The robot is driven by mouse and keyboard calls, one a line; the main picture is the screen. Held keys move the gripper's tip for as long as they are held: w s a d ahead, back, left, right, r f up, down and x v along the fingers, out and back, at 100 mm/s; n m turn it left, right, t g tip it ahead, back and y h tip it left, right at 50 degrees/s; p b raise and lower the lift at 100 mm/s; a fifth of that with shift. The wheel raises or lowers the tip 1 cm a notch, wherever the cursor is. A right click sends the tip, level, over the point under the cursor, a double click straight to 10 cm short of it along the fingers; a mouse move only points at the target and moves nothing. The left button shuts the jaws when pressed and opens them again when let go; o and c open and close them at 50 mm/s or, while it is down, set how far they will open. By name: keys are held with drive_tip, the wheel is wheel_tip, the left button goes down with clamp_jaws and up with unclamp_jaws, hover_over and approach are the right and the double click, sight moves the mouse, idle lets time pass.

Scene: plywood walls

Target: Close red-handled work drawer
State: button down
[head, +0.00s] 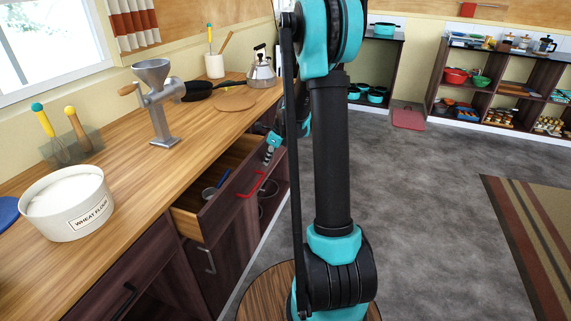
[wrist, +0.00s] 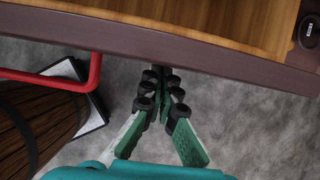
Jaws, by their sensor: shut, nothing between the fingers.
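The work drawer (head: 203,208) stands pulled out under the wooden counter, its inside visible and its front dark brown. Its red handle (head: 252,186) is on the front face; in the wrist view the red handle (wrist: 50,80) is at the left. My gripper (wrist: 162,78) is shut and empty, its fingertips at the outer side of the dark drawer front (wrist: 190,55), to the right of the handle. I cannot tell whether they touch it. In the head view my gripper (head: 269,156) is at the far part of the drawer front, partly behind my arm.
On the counter (head: 120,180) stand a wheat flour tub (head: 70,205), a metal grinder (head: 155,100) and a kettle (head: 261,70). Grey floor (head: 430,200) is clear at right, with a striped rug (head: 530,225). Shelves (head: 500,85) stand behind.

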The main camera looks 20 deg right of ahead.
drive_tip(key=w+a, duration=0.2)
drive_tip(key=a, duration=0.1)
drive_tip(key=w+a, duration=0.2)
drive_tip(key=a, duration=0.1)
drive_tip(key=w+a, duration=0.2)
drive_tip(key=shift+w+a, duration=0.2)
drive_tip(key=shift+a, duration=0.2)
